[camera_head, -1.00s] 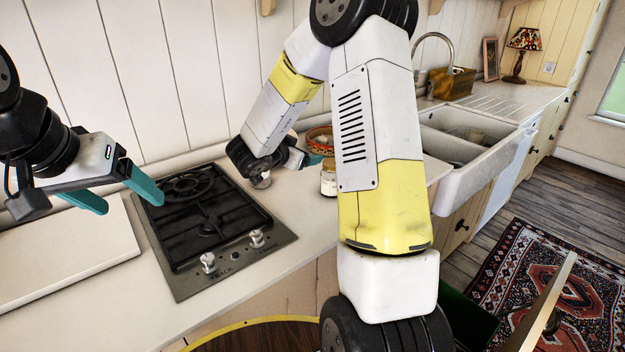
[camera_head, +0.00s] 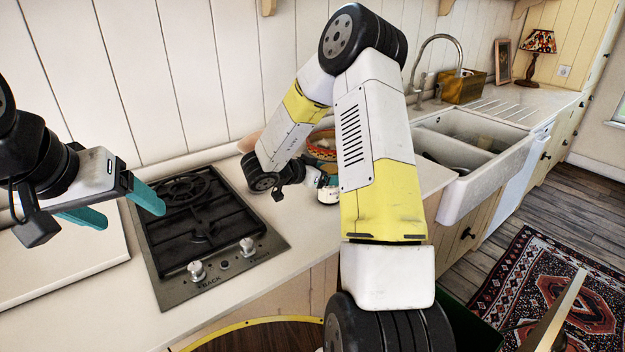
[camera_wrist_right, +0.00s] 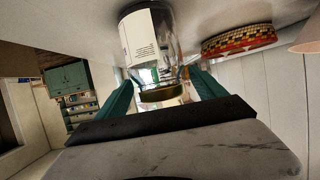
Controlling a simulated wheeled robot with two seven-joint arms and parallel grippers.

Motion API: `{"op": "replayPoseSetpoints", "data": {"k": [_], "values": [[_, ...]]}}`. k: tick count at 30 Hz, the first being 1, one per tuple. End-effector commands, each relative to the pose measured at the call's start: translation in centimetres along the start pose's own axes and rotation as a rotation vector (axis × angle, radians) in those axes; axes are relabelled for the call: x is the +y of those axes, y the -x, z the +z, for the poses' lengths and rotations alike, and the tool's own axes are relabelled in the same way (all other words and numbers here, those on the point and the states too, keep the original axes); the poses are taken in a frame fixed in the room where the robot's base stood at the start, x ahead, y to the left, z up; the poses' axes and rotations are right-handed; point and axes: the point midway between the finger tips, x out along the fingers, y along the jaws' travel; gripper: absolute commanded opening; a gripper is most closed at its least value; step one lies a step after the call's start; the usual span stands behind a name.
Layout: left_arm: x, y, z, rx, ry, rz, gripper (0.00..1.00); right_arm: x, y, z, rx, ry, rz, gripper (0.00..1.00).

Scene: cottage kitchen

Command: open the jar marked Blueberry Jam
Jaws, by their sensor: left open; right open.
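A glass jar with a white label (camera_head: 328,194) stands on the counter right of the hob, partly hidden by my right arm. In the right wrist view, which is upside down, the jar (camera_wrist_right: 142,40) shows its label and gold lid (camera_wrist_right: 162,93); the label is too small to read. My right gripper (camera_head: 322,178) is at the jar's top. In the wrist view its open teal fingers (camera_wrist_right: 160,84) lie either side of the lid, with gaps visible. My left gripper (camera_head: 133,216) is open and empty, left of the hob, far from the jar.
A patterned bowl (camera_head: 321,146) sits just behind the jar; it also shows in the wrist view (camera_wrist_right: 238,40). The black hob (camera_head: 205,228) lies between my grippers. A white sink (camera_head: 478,180) is to the right. A pale board (camera_head: 70,262) lies at left.

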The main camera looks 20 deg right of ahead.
Motion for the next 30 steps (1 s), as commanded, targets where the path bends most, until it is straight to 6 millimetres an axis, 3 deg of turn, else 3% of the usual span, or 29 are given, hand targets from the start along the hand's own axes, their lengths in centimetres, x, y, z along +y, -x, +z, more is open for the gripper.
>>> {"op": "replayPoseSetpoints", "data": {"k": [6,14,24,30], "values": [[0.0,0.0,0.0,0.0,0.0,0.0,0.75,0.0,-2.7,-0.1,-0.001,0.0,0.002,0.8],[0.0,0.0,0.0,0.0,0.0,0.0,0.75,0.0,-2.8,-0.1,0.0,0.0,0.0,0.78],[0.0,0.0,0.0,0.0,0.0,0.0,0.75,-0.1,-2.8,-0.1,0.0,-0.001,-0.001,0.11],[0.0,0.0,0.0,0.0,0.0,0.0,0.75,-0.1,-2.8,-0.1,0.001,-0.001,-0.001,0.08]]}}
